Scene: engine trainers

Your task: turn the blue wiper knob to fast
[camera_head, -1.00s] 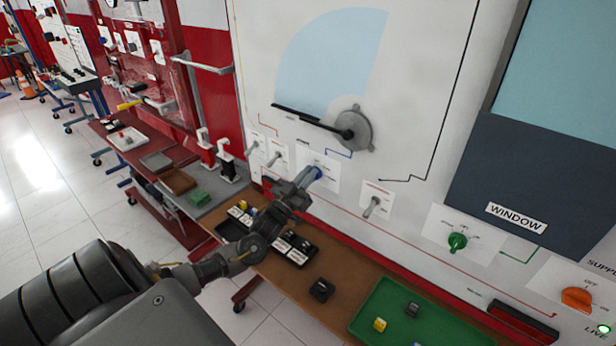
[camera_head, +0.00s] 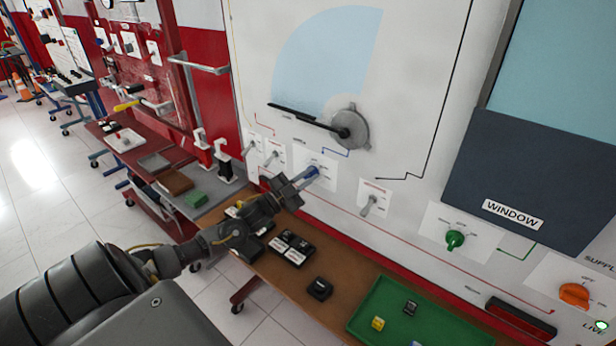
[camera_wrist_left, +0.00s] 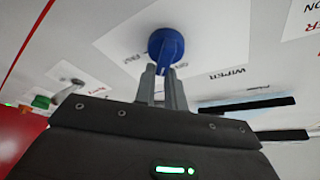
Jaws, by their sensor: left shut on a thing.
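The blue wiper knob (camera_head: 311,173) is on a white label plate on the upright trainer panel, below the wiper arm (camera_head: 308,119). In the left wrist view the blue knob (camera_wrist_left: 166,46) sits at the top middle, with the printed word WIPER beside it. My left gripper (camera_head: 304,177) reaches it from the lower left. In the left wrist view the two fingers (camera_wrist_left: 163,78) are close together on the knob's grip bar, so the gripper is shut on it. The fingers hide part of the knob and some lettering. My right gripper is not in view.
Metal toggle switches (camera_head: 271,158) stand left of the knob and another toggle (camera_head: 368,205) stands right. A green knob (camera_head: 455,240) and an orange knob (camera_head: 574,294) are farther right. Below, the brown bench (camera_head: 262,281) holds black modules and a green tray (camera_head: 361,313).

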